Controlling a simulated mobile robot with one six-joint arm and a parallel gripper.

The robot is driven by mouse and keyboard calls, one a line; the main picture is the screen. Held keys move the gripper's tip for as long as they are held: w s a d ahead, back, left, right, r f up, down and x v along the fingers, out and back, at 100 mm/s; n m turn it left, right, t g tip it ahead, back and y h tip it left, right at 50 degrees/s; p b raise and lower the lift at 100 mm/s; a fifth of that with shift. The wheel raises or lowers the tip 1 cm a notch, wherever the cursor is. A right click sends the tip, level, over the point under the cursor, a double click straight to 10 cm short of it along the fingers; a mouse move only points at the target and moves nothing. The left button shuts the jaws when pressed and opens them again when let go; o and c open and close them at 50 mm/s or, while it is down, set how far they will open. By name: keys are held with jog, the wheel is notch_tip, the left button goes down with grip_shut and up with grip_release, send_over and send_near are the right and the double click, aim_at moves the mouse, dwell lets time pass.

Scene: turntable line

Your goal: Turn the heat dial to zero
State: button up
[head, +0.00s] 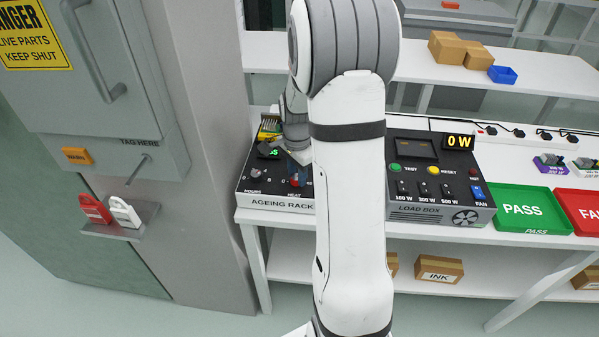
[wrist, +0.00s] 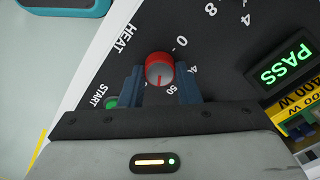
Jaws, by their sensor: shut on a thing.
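The red heat dial (wrist: 160,69) sits on the black front panel of the ageing rack, under the word HEAT. In the wrist view, my gripper (wrist: 160,74) has its two blue-grey fingers closed on opposite sides of the dial. The scale marks 0, 40 and 50 show beside the dial. A thin line on its grey face points toward my gripper's body, close to the 50 side; its exact reading is hard to tell. In the head view, my gripper (head: 298,166) is at the ageing rack (head: 277,204), partly hidden by my arm.
A green START button (wrist: 112,102) lies beside the dial, close to one finger. A lit PASS display (wrist: 287,64) is on the same panel. The load box (head: 441,212) stands right of the rack. The hours dial (head: 256,173) is to its left.

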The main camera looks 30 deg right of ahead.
aim_at(296, 177)
jog(key=shift+s+a+f, duration=0.15)
jog(key=shift+s+a, duration=0.05)
dwell(0.5)
jog(key=o, duration=0.7)
jog(key=shift+o, duration=1.4)
jog(key=shift+w+r, duration=0.15)
jog(key=shift+r, duration=0.5)
notch_tip(296, 177, up, 7)
jog(key=shift+f, duration=0.1)
